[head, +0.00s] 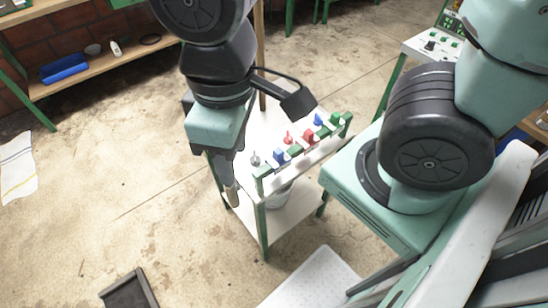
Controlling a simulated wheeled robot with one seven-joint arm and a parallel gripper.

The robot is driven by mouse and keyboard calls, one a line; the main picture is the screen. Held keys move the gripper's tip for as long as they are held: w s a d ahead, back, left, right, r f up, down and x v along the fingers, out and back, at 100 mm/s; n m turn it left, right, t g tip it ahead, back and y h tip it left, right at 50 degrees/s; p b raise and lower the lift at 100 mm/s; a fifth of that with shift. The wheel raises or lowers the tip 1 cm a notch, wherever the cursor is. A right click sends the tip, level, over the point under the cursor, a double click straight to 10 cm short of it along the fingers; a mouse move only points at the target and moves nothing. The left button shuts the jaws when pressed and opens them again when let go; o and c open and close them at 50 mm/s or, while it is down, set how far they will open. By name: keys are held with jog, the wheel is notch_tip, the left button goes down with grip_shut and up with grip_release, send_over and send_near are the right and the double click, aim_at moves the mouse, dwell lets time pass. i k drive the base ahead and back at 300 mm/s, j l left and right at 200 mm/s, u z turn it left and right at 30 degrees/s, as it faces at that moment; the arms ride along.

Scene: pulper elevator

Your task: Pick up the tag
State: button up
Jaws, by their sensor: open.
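My gripper (231,188) points down at the left front corner of a small white-topped table (268,118) with green legs. Its jaws are open, though only a narrow, pale-tipped finger shows clearly from this side. Nothing shows held.
The table has a lower white shelf (278,222) with a pale container (280,195) on it. A wooden shelf (110,68) at the left back holds a blue tray (64,69). A control panel (435,45) stands back right. A dark frame (130,290) lies front left. The left floor is mostly clear.

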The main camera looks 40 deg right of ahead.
aim_at(280, 160)
jog(key=u, duration=2.75)
jog(key=z, duration=0.95)
jog(key=k+z, duration=0.1)
jog(key=z, duration=0.35)
jog(key=l+z, duration=0.1)
jog(key=z, duration=0.85)
jog(key=l+z, duration=0.1)
jog(key=z, duration=0.35)
jog(key=k+j+u, duration=0.2)
jog(key=j, duration=0.2)
jog(key=j+u, duration=0.2)
jog(key=j, duration=0.2)
jog(key=i, duration=0.05)
